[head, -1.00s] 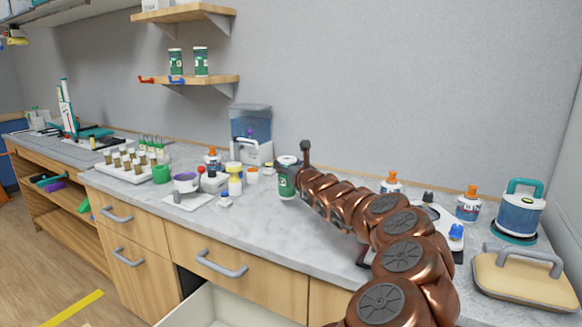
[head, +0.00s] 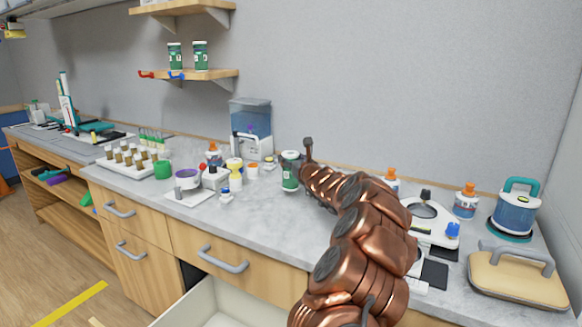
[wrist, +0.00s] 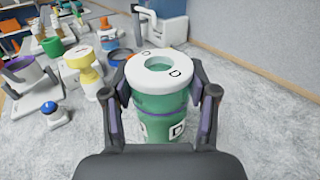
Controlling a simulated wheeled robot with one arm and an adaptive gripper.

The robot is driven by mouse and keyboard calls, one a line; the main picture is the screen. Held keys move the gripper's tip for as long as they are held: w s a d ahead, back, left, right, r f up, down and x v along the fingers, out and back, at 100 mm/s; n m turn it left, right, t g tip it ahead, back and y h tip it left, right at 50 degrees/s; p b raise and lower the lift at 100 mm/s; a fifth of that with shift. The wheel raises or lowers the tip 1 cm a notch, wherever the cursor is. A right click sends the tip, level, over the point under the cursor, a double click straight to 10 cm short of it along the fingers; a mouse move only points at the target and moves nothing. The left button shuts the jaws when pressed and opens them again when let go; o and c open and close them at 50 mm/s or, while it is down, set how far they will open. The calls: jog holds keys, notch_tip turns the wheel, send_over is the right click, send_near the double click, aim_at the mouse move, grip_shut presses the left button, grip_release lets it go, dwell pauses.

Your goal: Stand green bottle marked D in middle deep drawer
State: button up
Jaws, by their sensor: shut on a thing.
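The green bottle marked D (wrist: 165,105) has a white ring-shaped lid and stands upright between the fingers of my gripper (wrist: 163,110) in the wrist view. The letter D shows on its lid and on its side label. In the head view the bottle (head: 290,172) is over the counter, at the end of my copper-coloured arm, and my gripper (head: 303,172) is shut on it. I cannot tell whether its base touches the counter. An open drawer (head: 205,300) with pale walls shows at the bottom of the head view, cut off by the frame edge.
Small bottles and a purple-rimmed pot (head: 188,180) stand left of the green bottle. A vial rack (head: 130,160) is farther left. Two similar green bottles (head: 188,56) stand on the wall shelf. A beige board (head: 515,275) lies at the right. The counter's front middle is clear.

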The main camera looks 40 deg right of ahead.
jog(key=shift+f, duration=1.4)
jog(key=shift+f, duration=0.25)
jog(key=o, duration=1.5)
jog(key=shift+r, duration=0.1)
jog(key=shift+r, duration=0.2)
jog(key=shift+s+f, duration=0.1)
jog(key=shift+s, duration=0.15)
jog(key=b+v, duration=0.2)
jog(key=v, duration=0.9)
jog(key=shift+s+a+b, duration=0.15)
jog(key=shift+s+b, duration=0.1)
jog(key=shift+b, duration=0.1)
